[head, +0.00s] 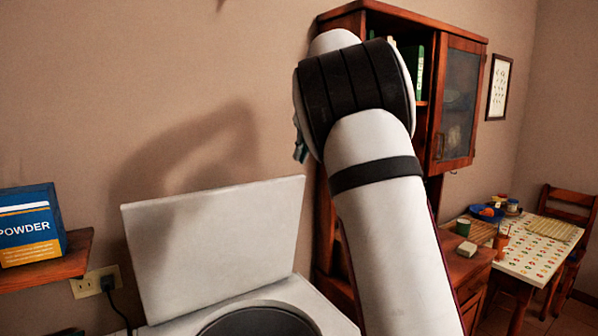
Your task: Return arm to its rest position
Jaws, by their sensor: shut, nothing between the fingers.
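My white arm with dark bands rises from the bottom right of the head view and bends at a joint near the top middle. My gripper cannot be made out. A small dark teal piece shows at the left edge of the arm joint, and I cannot tell what it is. A curved shadow of the arm falls on the wall to the left.
A white top-loading machine (215,245) stands below with its lid up and a dark round opening. A blue powder box (28,228) sits on a wooden shelf (50,270) at left. Behind the arm stand a wooden cabinet (459,100) and a set table (530,262).

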